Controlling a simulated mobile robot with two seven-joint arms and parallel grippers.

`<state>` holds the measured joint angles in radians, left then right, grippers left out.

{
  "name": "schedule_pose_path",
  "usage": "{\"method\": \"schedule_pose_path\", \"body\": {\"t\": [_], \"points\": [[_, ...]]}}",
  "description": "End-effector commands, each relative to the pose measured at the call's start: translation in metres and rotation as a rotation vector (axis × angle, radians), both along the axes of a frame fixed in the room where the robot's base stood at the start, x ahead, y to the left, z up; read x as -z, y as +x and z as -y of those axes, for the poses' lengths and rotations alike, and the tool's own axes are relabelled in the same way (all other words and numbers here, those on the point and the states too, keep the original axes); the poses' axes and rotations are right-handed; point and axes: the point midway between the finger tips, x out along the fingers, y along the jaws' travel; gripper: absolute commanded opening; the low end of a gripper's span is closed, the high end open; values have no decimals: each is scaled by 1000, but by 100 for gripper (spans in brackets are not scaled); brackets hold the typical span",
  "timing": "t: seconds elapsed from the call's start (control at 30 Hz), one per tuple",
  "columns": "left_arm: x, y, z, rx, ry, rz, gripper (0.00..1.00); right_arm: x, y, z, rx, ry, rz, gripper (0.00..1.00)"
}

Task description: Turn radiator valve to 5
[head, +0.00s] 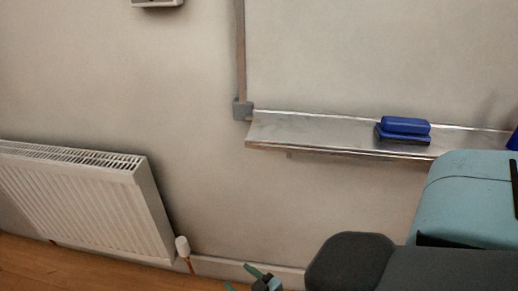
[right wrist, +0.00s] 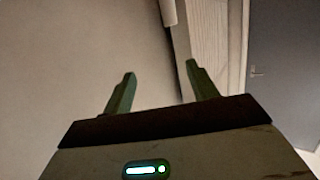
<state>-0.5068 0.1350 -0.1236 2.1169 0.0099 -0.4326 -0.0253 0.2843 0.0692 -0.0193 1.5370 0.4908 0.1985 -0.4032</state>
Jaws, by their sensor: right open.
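The white radiator (head: 85,205) hangs on the wall at the left of the head view. Its valve, with a white head (head: 183,246), stands at the radiator's lower right corner above a copper-coloured pipe. The number on the valve cannot be read. My right gripper (head: 258,278) is at the bottom edge of the head view, to the right of the valve and apart from it. In the right wrist view its two green fingers (right wrist: 160,82) are spread, with nothing between them. My left gripper is not in view.
A metal whiteboard tray (head: 320,132) with a blue eraser (head: 404,127) juts from the wall above. A skirting board (head: 220,268) runs along the wall's foot by the wooden floor (head: 70,268). A grey door (right wrist: 285,75) shows in the wrist view. The wall between valve and tray is bare.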

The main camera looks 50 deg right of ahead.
Motion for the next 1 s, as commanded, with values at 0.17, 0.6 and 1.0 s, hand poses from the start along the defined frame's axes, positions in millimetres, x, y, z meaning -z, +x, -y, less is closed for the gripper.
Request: {"method": "schedule_pose_path", "body": {"t": [0.17,0.6,1.0], "points": [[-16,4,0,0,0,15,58,-6,-22,11,-3,-10,-57,58],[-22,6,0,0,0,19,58,-4,-35,18,-2,-18,-96,58],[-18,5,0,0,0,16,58,1,-32,16,-26,-61,-105,59]]}}
